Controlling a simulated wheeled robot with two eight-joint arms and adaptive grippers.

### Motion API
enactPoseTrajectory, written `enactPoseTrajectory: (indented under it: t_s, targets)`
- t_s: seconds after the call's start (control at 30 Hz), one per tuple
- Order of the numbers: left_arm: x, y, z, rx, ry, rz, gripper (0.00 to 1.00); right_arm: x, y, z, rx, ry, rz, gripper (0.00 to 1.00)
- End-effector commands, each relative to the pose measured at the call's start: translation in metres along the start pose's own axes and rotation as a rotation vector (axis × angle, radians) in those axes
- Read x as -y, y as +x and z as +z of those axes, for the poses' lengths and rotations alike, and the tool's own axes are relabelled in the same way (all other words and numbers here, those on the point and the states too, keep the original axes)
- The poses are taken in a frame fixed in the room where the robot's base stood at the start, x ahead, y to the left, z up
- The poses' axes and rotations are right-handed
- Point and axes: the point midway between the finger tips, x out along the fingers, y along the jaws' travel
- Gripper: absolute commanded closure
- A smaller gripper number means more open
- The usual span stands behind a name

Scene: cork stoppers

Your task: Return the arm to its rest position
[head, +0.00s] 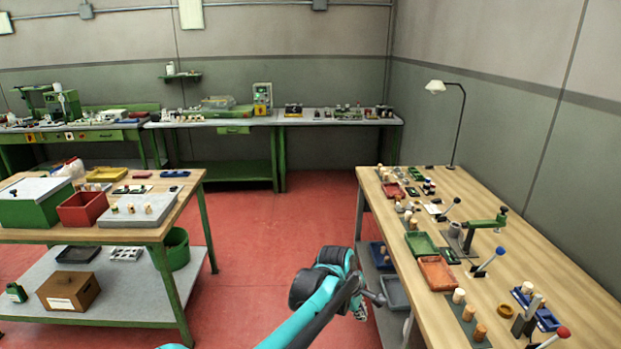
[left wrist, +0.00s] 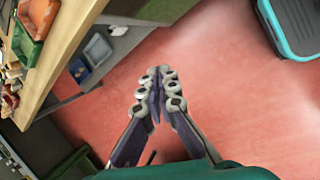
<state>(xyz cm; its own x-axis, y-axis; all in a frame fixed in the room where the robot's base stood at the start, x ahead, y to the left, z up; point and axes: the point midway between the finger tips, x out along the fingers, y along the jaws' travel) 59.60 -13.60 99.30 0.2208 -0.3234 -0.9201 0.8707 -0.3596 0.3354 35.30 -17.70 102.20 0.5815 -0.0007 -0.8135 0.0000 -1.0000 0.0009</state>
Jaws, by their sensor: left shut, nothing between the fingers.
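My left arm (head: 308,318) reaches in from the bottom of the head view, teal and black. Its left gripper (head: 380,299) is at the left edge of the right-hand workbench (head: 550,235), over the aisle. The left wrist view shows the left gripper (left wrist: 157,72) with its fingers together and nothing between them, above the red floor. My right gripper is not in view.
The right-hand bench holds a green tray (head: 421,243), an orange tray (head: 437,272), cork stoppers (head: 459,296) and hand levers. A green-framed table (head: 150,228) stands at left. The red floor (head: 290,225) between them is clear.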

Motion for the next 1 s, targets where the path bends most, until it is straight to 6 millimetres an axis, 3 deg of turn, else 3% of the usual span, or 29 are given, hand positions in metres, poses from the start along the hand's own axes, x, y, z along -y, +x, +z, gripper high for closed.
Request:
enactPoseTrajectory:
  t_s: [0.03,0.2,0.43,0.6,0.73,0.9,1.0]
  targets:
    - [0.013,-0.026,-0.017,-0.022,0.061,0.021,1.00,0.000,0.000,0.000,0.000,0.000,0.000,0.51]
    - [0.061,-0.095,-0.064,-0.114,0.306,0.071,1.00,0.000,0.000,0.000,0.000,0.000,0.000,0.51]
    - [0.149,-0.159,-0.113,-0.263,0.640,0.083,1.00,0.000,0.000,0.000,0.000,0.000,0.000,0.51]
    - [0.222,-0.182,-0.139,-0.381,0.884,0.049,1.00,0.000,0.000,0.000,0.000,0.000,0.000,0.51]
    - [0.270,-0.186,-0.152,-0.457,1.045,0.004,1.00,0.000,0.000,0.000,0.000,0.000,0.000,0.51]
    - [0.306,-0.183,-0.161,-0.516,1.178,-0.045,1.00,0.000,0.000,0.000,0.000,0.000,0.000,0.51]
    - [0.314,-0.182,-0.163,-0.529,1.210,-0.059,1.00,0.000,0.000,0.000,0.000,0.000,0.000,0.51]
